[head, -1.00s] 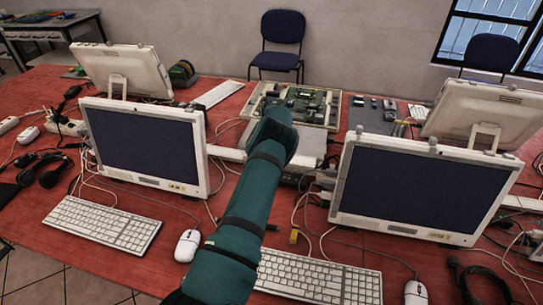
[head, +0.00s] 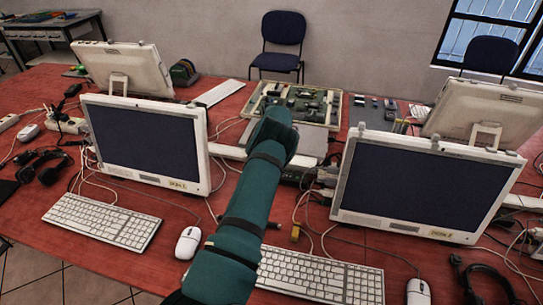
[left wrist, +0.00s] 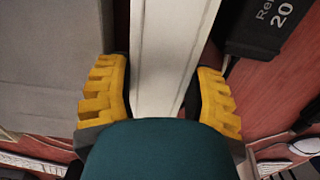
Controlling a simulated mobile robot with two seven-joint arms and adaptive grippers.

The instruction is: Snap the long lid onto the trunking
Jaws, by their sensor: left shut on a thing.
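In the left wrist view, a long white strip (left wrist: 172,30), which looks like the lid, runs between the two yellow fingers of my left gripper (left wrist: 163,70). The gripper is shut on it. I cannot tell the lid apart from the trunking beneath it here. In the head view, a white length of trunking (head: 226,152) shows left of my teal arm, behind the left monitor. Another white piece (head: 518,202) shows at the right, beyond the right monitor. My arm hides the left gripper and the middle of the run. My right gripper is not in view.
The left monitor (head: 147,143) and right monitor (head: 425,187) flank my arm. A keyboard (head: 318,277) and a white mouse (head: 188,242) lie in front. An open tray of electronics (head: 333,112) stands behind. Loose cables cross the red table (head: 80,250).

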